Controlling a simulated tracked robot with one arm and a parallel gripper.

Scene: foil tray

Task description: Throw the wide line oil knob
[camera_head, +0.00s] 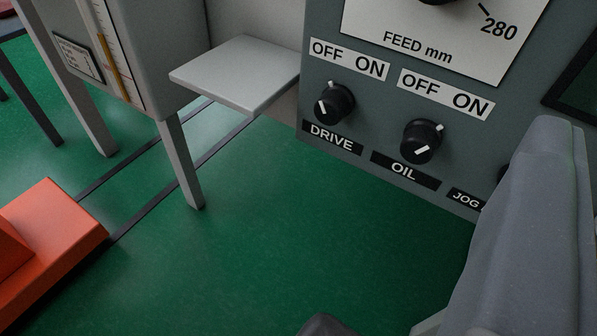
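The oil knob (421,142) is a black round knob on the grey-green panel (318,95), above the label OIL and below OFF and ON. Its white face line slopes up to the right, and a small pale nub shows at its upper right, on the ON side. I cannot tell its setting for certain. A large grey part of my gripper (528,230) fills the right side, close to the camera, covering part of the panel. It appears apart from the oil knob. Its fingertips are not clearly shown, so its opening cannot be told.
The DRIVE knob (334,103) is left of the oil knob, with its line at a steeper angle. A third knob beside JOG is mostly hidden. A grey shelf (237,73), a cabinet leg (181,162) and an orange block (60,235) stand left. Green floor (290,230) is clear between.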

